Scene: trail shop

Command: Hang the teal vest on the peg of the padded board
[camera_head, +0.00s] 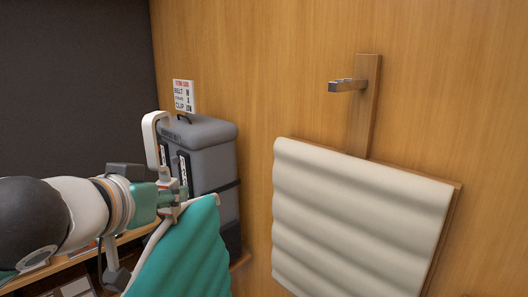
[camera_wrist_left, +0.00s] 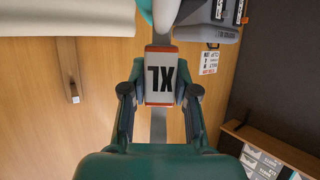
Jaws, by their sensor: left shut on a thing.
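The teal vest (camera_head: 185,255) hangs from a pale hanger with a large white hook (camera_head: 150,125) at the lower left of the head view. My left gripper (camera_head: 180,192) is shut on the hanger's neck, just above the vest. In the left wrist view its fingers (camera_wrist_left: 160,92) flank the hanger's XL tag (camera_wrist_left: 160,75). The padded board (camera_head: 355,225) has cream ribbed padding and stands to the right. Its metal peg (camera_head: 345,86) juts from a wooden upright (camera_head: 364,110) above the padding. The hook is left of the peg and apart from it. My right gripper is out of view.
A grey backpack-like case (camera_head: 210,150) with a top handle stands behind the hanger. A printed sign (camera_head: 183,95) is on the wooden wall (camera_head: 260,70). A shelf with boxes (camera_wrist_left: 265,160) is at the lower right of the wrist view. Clear space lies before the peg.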

